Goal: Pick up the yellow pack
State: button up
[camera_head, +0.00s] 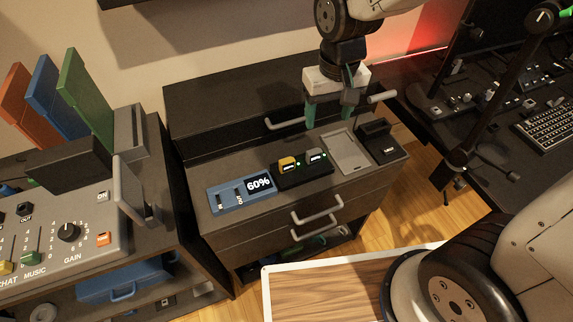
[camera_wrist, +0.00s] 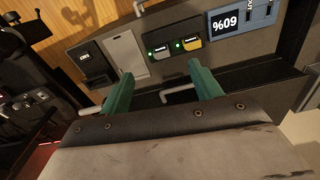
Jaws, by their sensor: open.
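The yellow pack (camera_head: 287,163) sits in the left slot of a black dock (camera_head: 303,172) on top of a dark cabinet. It also shows in the wrist view (camera_wrist: 192,41), in the upper middle, beside the right fingertip in the picture. A similar grey pack (camera_head: 315,156) sits in the other slot, with a green light near it. My gripper (camera_head: 329,112) has green fingers and is open and empty. It hangs over the back of the cabinet, behind and to the right of the yellow pack. In the wrist view (camera_wrist: 160,70) the fingers straddle a view of the grey pack.
A blue panel reading 60% (camera_head: 241,194) lies left of the dock. A pale recessed plate (camera_head: 346,151) and a black holder (camera_head: 377,140) lie to its right. Bar handles (camera_head: 317,204) stick out of the front drawers. A mixer desk (camera_head: 65,235) stands left; a keyboard desk stands right.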

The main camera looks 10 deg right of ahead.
jog(key=n, duration=0.1)
send_over(287, 161)
jog(key=f, duration=1)
jog(key=shift+d+f, duration=0.25)
jog(key=shift+f, duration=0.1)
jog(key=f, duration=0.8)
jog(key=shift+a, duration=0.2)
jog(key=shift+r, duration=0.1)
jog(key=c, duration=1.1)
